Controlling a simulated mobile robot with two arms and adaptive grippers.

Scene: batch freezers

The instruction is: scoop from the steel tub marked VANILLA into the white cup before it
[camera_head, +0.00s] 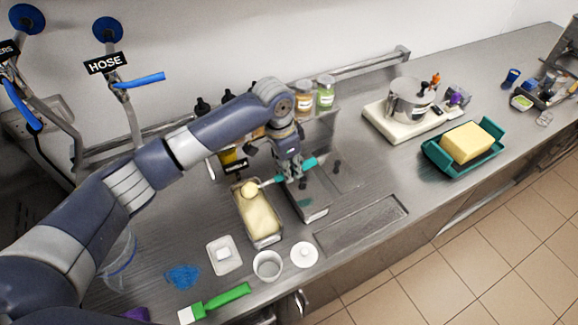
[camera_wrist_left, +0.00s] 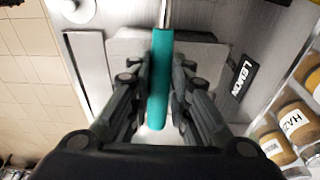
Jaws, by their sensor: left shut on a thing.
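My left gripper (camera_head: 291,172) is shut on the teal handle of a scoop (camera_head: 309,163); the handle also shows in the left wrist view (camera_wrist_left: 160,80). The scoop's shaft runs left to the back end of the steel tub (camera_head: 264,242). A pale yellow ball (camera_head: 250,188) sits at the scoop's head, just over the tub's pale yellow contents. I cannot tell whether it touches them. A black label (camera_head: 236,166) stands behind this tub, too small to read. The white cup (camera_head: 267,265) stands upright in front of the tub. My right gripper is not in view.
A second steel tub (camera_head: 312,213) lies under my gripper; a LEMON label (camera_wrist_left: 240,77) stands beside it. A white lid (camera_head: 304,255), a white dish (camera_head: 224,254) and a green-handled brush (camera_head: 222,300) lie near the cup. A teal tray (camera_head: 437,160) sits right.

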